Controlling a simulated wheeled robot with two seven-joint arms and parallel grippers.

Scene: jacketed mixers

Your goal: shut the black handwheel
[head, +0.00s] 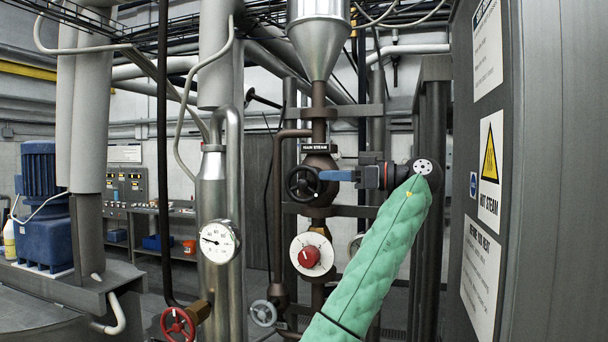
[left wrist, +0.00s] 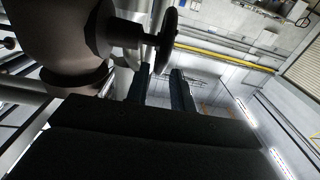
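The black handwheel (head: 302,182) faces me on a dark valve body under the "MAIN STEAM" plate (head: 316,148). In the left wrist view the handwheel (left wrist: 167,40) shows nearly edge-on, on its stem. My left gripper (head: 324,175), with blue fingers, reaches in from the right and overlaps the wheel's right rim. In the left wrist view my left gripper (left wrist: 161,76) has its two fingers apart, with the near end of the rim at the gap between the tips. I cannot tell whether they touch it. My right gripper is not in view.
A red-knobbed white dial (head: 311,256) sits below the valve. A red handwheel (head: 178,324) and a grey-blue handwheel (head: 263,313) are lower left. A pressure gauge (head: 218,241) is on the left pipe. A grey cabinet (head: 540,180) with warning signs stands close on the right.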

